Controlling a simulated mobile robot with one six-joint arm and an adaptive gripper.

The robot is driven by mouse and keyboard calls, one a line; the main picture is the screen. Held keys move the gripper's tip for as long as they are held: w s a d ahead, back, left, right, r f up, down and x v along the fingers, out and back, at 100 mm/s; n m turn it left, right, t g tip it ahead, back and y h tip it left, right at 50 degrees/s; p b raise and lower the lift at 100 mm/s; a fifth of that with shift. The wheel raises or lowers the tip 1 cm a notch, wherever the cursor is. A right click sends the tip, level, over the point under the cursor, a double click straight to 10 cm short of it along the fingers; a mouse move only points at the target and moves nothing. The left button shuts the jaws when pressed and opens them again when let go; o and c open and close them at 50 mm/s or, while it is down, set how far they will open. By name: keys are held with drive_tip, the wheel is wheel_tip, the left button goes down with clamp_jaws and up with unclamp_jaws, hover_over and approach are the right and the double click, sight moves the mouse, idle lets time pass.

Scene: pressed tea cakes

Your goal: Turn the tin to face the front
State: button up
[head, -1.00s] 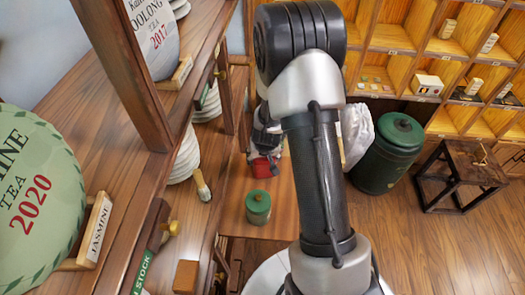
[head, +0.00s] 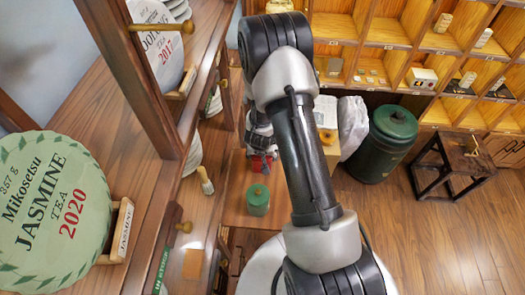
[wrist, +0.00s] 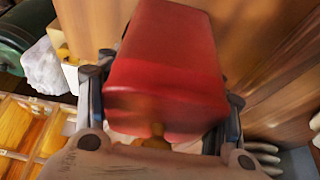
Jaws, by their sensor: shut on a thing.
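A red tin (wrist: 165,65) fills the middle of the wrist view, slightly blurred. A small brass-coloured knob (wrist: 158,135) shows at its end nearest my palm. My gripper (wrist: 160,98) is shut on the tin, one finger on each side. In the head view my gripper (head: 260,150) points down over the wooden counter, and the red tin (head: 262,164) shows partly behind its fingers. I cannot tell whether the tin touches the counter or which way its front faces.
A green tin with a brass knob (head: 257,199) stands on the counter close to the red tin. Wooden shelves with large labelled tea cakes (head: 62,213) rise at left. A big green canister (head: 384,145), a white bag (head: 353,125) and a dark stool (head: 455,160) are at right.

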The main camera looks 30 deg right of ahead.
drive_tip(key=o, duration=1.2)
drive_tip(key=shift+r, duration=0.1)
drive_tip(key=v, duration=1.1)
drive_tip(key=shift+s+a+r, duration=0.15)
drive_tip(key=shift+r, duration=0.2)
